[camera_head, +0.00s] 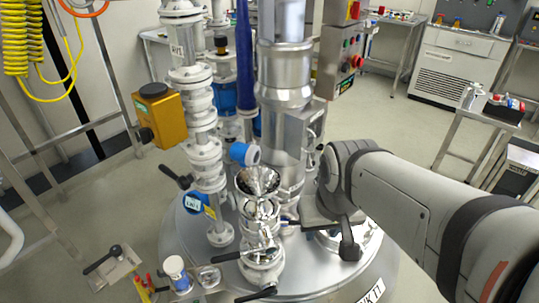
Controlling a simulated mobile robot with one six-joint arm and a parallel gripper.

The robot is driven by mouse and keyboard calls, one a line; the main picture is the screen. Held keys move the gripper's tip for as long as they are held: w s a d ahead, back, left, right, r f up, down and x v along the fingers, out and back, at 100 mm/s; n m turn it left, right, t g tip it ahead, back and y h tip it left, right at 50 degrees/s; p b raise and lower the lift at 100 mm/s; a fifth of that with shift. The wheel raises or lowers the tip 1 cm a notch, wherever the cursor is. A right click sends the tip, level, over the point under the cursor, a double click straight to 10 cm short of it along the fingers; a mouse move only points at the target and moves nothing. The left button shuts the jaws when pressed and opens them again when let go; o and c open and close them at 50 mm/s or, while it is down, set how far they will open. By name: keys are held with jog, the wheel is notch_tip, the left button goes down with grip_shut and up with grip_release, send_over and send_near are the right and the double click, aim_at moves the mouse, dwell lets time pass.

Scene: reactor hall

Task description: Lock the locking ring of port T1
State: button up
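The domed steel vessel top (215,265) fills the lower middle of the view. A label plate (372,291) on its front edge is only partly readable and seems to end in "T1". A steel funnel (257,181) stands upright on a shiny fitting with a flanged valve (262,258) below it and black lever handles. I cannot tell which part is the locking ring of port T1. A round flanged port (368,243) lies partly hidden under my wrist. My gripper (289,222) reaches in from the right, beside the fitting under the funnel. Its fingers are small and partly hidden, so contact and opening are unclear.
A tall white flanged pipe (197,105) and a thick steel column (286,75) rise behind the funnel. A yellow box (160,115) is at left. Open floor (375,125) lies at right.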

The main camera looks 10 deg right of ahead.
jog(key=shift+w+d+r, duration=0.1)
jog(key=shift+w, duration=0.3)
jog(key=m+y+b, duration=1.6)
jog(key=m+y, duration=0.2)
send_near(292, 223)
jog(key=w+a, duration=0.1)
jog(key=a, duration=0.1)
jog(key=shift+g, duration=0.4)
jog(key=a, duration=0.5)
jog(key=w+a+b, duration=0.1)
jog(key=a, duration=0.1)
jog(key=shift+a+f, duration=0.2)
jog(key=shift+a, duration=0.2)
jog(key=shift+c, duration=0.5)
